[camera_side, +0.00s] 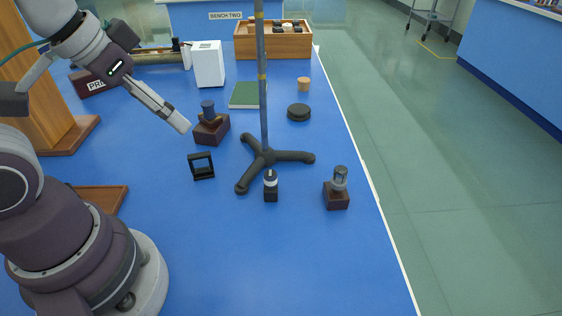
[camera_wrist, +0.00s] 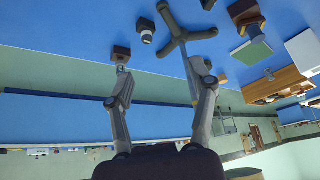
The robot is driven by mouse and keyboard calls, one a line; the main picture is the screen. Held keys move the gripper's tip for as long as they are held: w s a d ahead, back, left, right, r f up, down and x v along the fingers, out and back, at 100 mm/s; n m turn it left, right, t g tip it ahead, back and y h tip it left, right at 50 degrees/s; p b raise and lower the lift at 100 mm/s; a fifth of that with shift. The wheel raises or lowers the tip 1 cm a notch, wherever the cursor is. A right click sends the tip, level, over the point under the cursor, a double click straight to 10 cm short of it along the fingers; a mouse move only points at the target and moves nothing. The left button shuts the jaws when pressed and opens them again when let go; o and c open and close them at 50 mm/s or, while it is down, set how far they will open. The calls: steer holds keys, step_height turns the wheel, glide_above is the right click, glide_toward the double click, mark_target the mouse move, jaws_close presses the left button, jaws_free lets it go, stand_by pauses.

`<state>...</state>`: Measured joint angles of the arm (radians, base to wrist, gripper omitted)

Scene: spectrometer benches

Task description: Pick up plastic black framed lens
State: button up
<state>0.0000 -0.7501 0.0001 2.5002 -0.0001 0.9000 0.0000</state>
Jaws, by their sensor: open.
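The black framed lens (camera_side: 201,166) stands upright on the blue bench in the side view, a square black frame left of the tripod stand's foot. My gripper (camera_side: 183,127) is above the bench, up and to the left of the frame in the picture, apart from it. In the wrist view my gripper (camera_wrist: 161,92) has its two fingers spread with nothing between them. The wrist view looks across the bench upside down. A dark shape cut off at its top edge may be the frame, but I cannot tell.
A tripod stand (camera_side: 262,120) with a tall pole rises right of the frame. A wooden block with a dark cylinder (camera_side: 211,130) is just behind it. A small black-and-white bottle (camera_side: 270,186) and a lamp on a block (camera_side: 338,190) stand right. Bench in front is clear.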

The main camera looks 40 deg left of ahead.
steer(key=o, duration=0.4)
steer(key=shift+o, duration=0.2)
steer(key=n+g, duration=0.6)
steer(key=n, duration=0.6)
glide_toward(199, 155)
steer(key=shift+s+a+f, duration=0.1)
steer(key=shift+s+a, duration=0.15)
steer(key=shift+s, duration=0.1)
steer(key=f, duration=1)
steer(key=shift+w+d+f, duration=0.2)
steer(key=shift+f, duration=0.05)
